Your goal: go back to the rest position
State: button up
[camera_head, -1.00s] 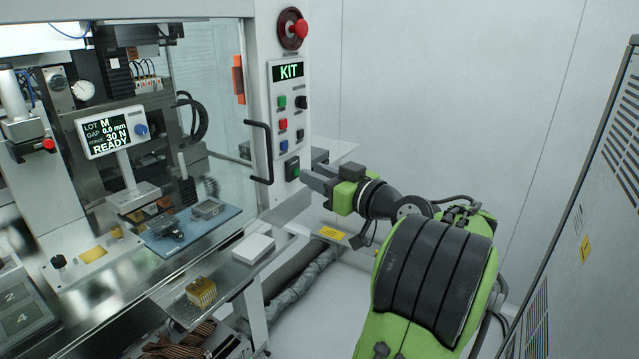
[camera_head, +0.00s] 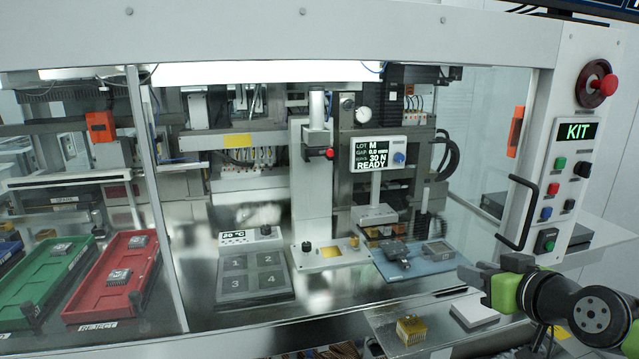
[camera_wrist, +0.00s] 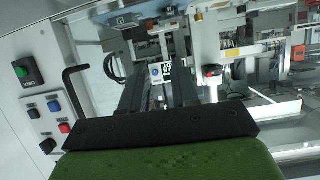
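My gripper (camera_head: 472,277) is at the lower right of the head view, with my green and black arm behind it at the right edge. It is in front of the machine, left of and below the control panel's lowest button. In the wrist view, the two dark fingers of my gripper (camera_wrist: 158,82) stand apart with a gap between them. The small display (camera_wrist: 160,72) shows through this gap. Nothing is held between the fingers. The lower part of my arm is out of view.
The KIT control panel (camera_head: 575,165) and its black door handle (camera_head: 524,215) stand close to my gripper. Below are a gold finned block (camera_head: 411,330) and a white block (camera_head: 474,312) on a metal shelf. Green (camera_head: 40,290) and red (camera_head: 112,285) trays lie at left behind glass.

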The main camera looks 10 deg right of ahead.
jog(key=s+a+f+n+g, duration=0.1)
jog(key=s+a+f+g, duration=0.2)
jog(key=a, duration=0.6)
jog(key=s+a+f+g, duration=0.2)
jog(key=a+f, duration=0.1)
jog(key=a, duration=0.6)
jog(key=s+a+f+g, duration=0.1)
jog(key=s+f, duration=0.1)
jog(key=s, duration=0.4)
jog(key=s+a+f+g, duration=0.2)
jog(key=s+f, duration=0.1)
jog(key=s, duration=0.4)
jog(key=shift+s+a+f+m, duration=0.2)
jog(key=shift+f+m, duration=0.05)
jog(key=shift+m, duration=0.15)
